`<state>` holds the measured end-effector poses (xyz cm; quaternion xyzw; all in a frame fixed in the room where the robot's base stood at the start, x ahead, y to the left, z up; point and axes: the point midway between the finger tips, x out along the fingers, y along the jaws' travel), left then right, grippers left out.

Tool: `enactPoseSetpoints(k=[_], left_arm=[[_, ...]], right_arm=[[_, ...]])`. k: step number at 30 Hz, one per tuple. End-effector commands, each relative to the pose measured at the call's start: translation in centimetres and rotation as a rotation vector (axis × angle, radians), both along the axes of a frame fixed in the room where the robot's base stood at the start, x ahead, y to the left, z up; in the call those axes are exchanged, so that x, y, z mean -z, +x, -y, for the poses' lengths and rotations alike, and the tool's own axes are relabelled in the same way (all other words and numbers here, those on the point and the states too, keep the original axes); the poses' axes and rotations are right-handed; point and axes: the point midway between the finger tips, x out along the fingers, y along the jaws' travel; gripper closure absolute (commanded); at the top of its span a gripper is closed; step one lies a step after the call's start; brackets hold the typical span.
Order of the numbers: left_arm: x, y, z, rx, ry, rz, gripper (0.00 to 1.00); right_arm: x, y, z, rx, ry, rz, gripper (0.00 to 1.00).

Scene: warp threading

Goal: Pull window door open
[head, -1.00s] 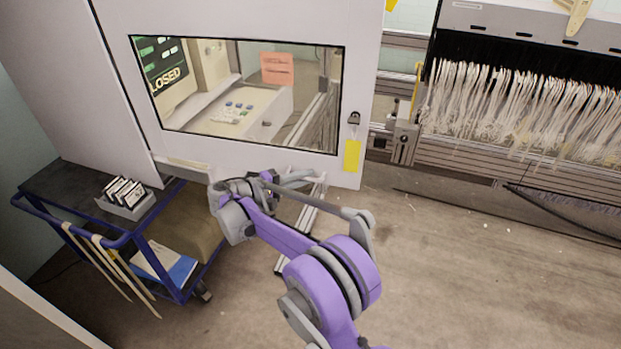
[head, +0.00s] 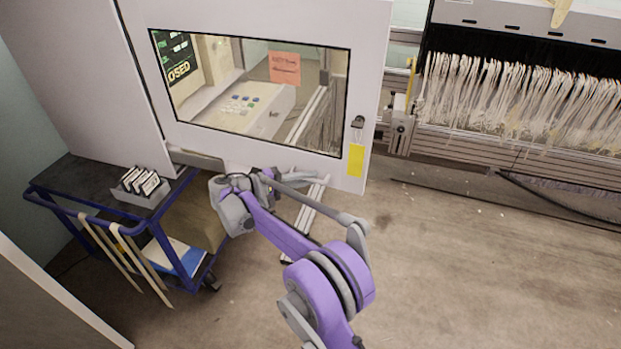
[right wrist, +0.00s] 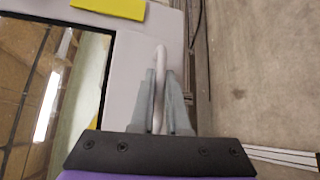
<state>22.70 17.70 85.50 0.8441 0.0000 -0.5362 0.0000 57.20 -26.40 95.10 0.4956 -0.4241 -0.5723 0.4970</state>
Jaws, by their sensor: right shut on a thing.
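The pale window door (head: 260,15) stands in the upper middle of the head view, with a dark-framed window pane (head: 308,100) in it. A yellow tag (head: 356,160) hangs from a padlock on its right side. In the right wrist view, the curved grey handle (right wrist: 160,62) stands out from the door face (right wrist: 125,70). My right gripper (right wrist: 161,100) is shut on this handle, one finger on each side. In the head view my right gripper (head: 285,180) is at the door's lower edge, partly hidden by my arm. My left gripper is not in view.
A blue-framed cart (head: 110,225) with a box of cards stands at lower left, close to my arm. A machine with many pale threads (head: 510,100) stands at right. The floor (head: 470,270) at lower right is clear.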

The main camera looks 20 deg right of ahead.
Motion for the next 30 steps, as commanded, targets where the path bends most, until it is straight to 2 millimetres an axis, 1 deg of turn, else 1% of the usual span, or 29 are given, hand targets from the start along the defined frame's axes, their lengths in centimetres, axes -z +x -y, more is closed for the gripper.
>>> enactPoseSetpoints(k=[16, 17, 18, 19, 26, 30], left_arm=[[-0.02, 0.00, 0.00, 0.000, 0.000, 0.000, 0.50], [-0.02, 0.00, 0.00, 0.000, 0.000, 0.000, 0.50], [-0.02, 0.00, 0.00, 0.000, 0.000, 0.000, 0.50], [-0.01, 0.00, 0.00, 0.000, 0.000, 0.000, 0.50], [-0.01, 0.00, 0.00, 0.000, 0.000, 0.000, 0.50], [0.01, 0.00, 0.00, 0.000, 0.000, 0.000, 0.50]], right_arm=[[-0.10, 0.11, -0.23, 0.000, -0.002, 0.001, 1.00], [-0.10, 0.11, -0.23, 0.000, -0.002, 0.001, 0.83], [-0.10, 0.11, -0.23, 0.000, -0.002, 0.001, 0.76], [-0.09, 0.11, -0.22, 0.000, -0.001, 0.000, 0.74], [-0.05, 0.09, -0.19, 0.001, -0.001, 0.000, 0.74], [-0.11, 0.12, -0.82, 0.000, 0.000, 0.000, 0.74]])
